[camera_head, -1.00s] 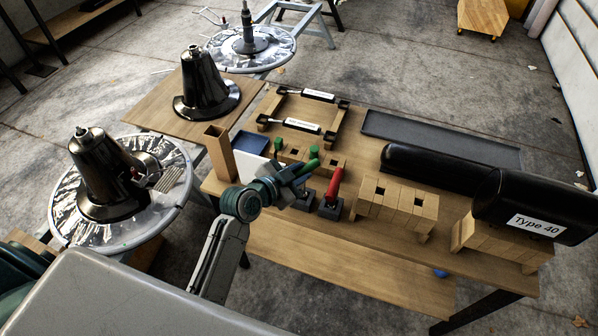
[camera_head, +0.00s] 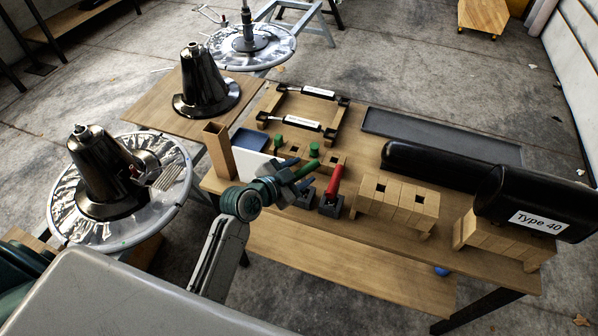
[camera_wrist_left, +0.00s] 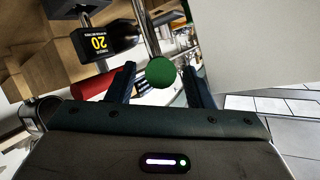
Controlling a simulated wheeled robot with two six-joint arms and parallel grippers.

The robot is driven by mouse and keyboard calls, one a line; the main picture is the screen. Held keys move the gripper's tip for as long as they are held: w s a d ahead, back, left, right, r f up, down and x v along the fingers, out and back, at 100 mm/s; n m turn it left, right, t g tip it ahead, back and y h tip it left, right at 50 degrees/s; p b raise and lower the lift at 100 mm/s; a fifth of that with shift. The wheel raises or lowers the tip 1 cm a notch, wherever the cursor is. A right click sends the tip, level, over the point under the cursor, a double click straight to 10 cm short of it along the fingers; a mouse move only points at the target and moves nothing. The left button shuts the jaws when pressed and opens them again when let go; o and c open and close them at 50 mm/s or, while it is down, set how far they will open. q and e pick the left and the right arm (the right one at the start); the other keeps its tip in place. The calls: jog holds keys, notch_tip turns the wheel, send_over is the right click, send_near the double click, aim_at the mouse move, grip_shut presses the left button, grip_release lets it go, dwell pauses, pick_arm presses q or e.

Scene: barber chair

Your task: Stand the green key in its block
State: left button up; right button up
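My right gripper is not in view.
A red-handled key (camera_head: 334,180) stands in its own dark block (camera_head: 330,207), close on the right. A slotted wooden block (camera_head: 397,204) is farther right. A tall wooden box (camera_head: 218,152) stands left of the gripper.

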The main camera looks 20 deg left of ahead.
dwell(0.3)
pick_arm(q)
jog(key=shift+b+v, duration=0.3)
jog(key=shift+v, duration=0.85)
jog(key=b+v, duration=0.1)
jog(key=v, duration=0.7)
jog(key=shift+s, duration=0.2)
pick_arm(e)
jog(key=shift+w+a+f, duration=0.1)
jog(key=shift+w+f, duration=0.45)
jog(key=shift+f, duration=0.05)
